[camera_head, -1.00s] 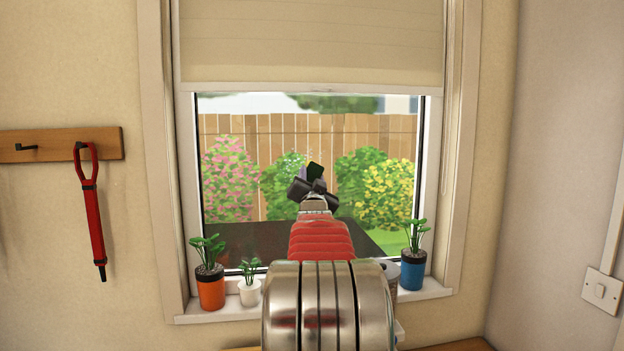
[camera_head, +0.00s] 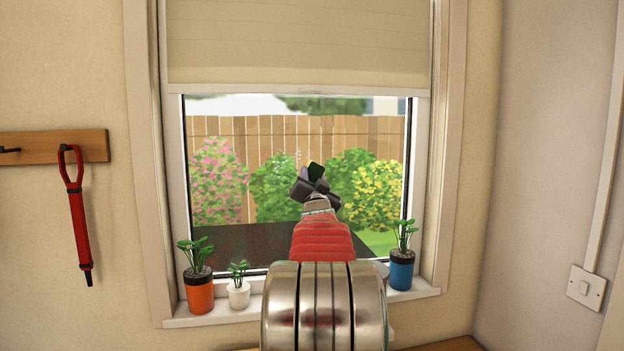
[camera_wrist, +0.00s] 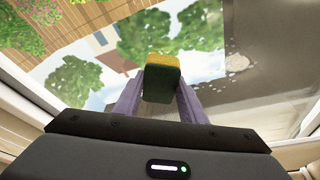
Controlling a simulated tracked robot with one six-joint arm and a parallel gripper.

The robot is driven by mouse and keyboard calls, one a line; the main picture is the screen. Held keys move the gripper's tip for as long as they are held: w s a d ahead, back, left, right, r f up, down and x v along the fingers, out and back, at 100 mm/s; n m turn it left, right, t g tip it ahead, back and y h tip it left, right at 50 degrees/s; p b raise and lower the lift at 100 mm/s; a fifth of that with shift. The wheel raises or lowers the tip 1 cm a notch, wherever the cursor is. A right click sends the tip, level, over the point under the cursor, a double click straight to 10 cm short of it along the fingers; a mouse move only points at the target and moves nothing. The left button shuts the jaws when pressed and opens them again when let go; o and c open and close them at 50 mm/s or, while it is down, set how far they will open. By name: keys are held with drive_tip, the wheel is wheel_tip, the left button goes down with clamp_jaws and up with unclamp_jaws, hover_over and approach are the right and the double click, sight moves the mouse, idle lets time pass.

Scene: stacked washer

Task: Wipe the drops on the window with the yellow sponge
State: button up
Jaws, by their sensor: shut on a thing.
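The sponge, yellow with a dark green side, shows in the wrist view (camera_wrist: 162,80) between the purple fingers of my gripper (camera_wrist: 158,92). My gripper is shut on it. In the head view my gripper (camera_head: 315,182) is in front of the middle of the window (camera_head: 232,130); only a small dark green part of the sponge (camera_head: 316,170) shows there. Whitish drops (camera_wrist: 233,64) show on the glass to the right of the sponge in the wrist view. A few faint specks show left of the gripper in the head view. I cannot tell whether the sponge touches the glass.
An orange pot (camera_head: 200,294), a small white pot (camera_head: 239,294) and a blue pot (camera_head: 401,274) with plants stand on the sill (camera_head: 215,318). A blind (camera_head: 297,45) covers the window's upper part. A red strap (camera_head: 79,225) hangs left. My arm hides the sill's middle.

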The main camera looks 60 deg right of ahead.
sight(273, 168)
drive_tip(key=shift+f, duration=0.1)
drive_tip(key=shift+r, duration=1)
drive_tip(key=shift+c, duration=0.7)
drive_tip(key=shift+a, duration=0.1)
drive_tip(key=shift+w+a+f, duration=0.1)
drive_tip(key=shift+w+a, duration=0.5)
drive_tip(key=shift+w, duration=0.2)
drive_tip(key=shift+w+a, duration=0.55)
drive_tip(key=shift+w, duration=0.2)
drive_tip(key=shift+w+a, duration=1.35)
drive_tip(key=shift+w, duration=0.05)
drive_tip(key=shift+w+a, duration=0.6)
drive_tip(key=shift+w, duration=0.2)
drive_tip(key=shift+w+a, duration=0.55)
drive_tip(key=shift+w, duration=0.2)
